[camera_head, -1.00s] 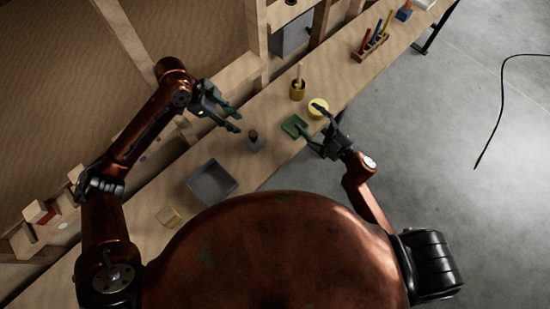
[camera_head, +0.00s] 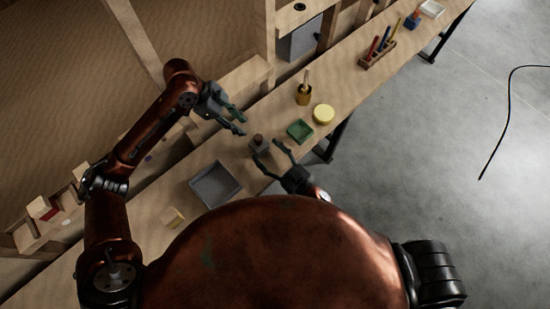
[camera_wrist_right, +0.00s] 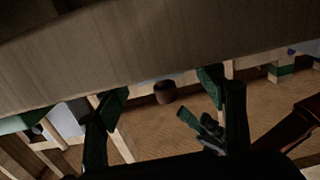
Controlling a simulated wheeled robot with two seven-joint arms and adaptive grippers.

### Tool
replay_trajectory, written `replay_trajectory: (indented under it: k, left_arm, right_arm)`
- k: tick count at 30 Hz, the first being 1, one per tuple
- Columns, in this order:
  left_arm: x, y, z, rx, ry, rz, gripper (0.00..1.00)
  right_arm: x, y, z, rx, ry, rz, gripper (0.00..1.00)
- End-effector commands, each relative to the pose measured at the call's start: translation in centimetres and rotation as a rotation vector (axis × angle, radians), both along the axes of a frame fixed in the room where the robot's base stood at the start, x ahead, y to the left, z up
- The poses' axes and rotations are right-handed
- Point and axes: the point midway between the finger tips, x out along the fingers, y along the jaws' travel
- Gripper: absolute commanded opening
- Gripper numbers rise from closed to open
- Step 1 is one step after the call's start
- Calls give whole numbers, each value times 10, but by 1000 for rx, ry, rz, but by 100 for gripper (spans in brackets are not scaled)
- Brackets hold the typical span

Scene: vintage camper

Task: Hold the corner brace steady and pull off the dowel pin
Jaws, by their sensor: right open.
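The corner brace (camera_head: 260,149) appears as a small grey block on the bench. The brown dowel pin (camera_head: 258,139) stands upright in its top; it also shows in the right wrist view (camera_wrist_right: 165,92), between and beyond the fingers. My left gripper (camera_head: 243,127) is open and empty, just above and left of the brace in the head view. My right gripper (camera_head: 266,150) is open, its fingertips close to the brace on the lower right side. I cannot tell whether they touch it. The left gripper also shows in the right wrist view (camera_wrist_right: 205,130), behind the pin.
A grey tray (camera_head: 215,185) lies to the left and a green dish (camera_head: 300,130) to the right. Beyond are a yellow round piece (camera_head: 323,114), a brass-coloured cup (camera_head: 304,95) and a pen rack (camera_head: 377,55). A pale block (camera_head: 172,217) lies near the front edge.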

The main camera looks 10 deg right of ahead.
Motion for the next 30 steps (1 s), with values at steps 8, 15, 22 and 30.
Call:
replay_trajectory:
  k: [8, 15, 22, 30]
  left_arm:
    - [0, 0, 0, 0, 0, 0, 29]
    - [0, 0, 0, 0, 0, 0, 29]
    - [0, 0, 0, 0, 0, 0, 29]
    - [0, 0, 0, 0, 0, 0, 29]
  right_arm:
    - [15, 10, 0, -1, 0, -1, 64]
    - [15, 10, 0, -2, 0, -1, 63]
    - [15, 10, 0, -2, 0, -1, 47]
    - [15, 10, 0, -2, 0, -1, 29]
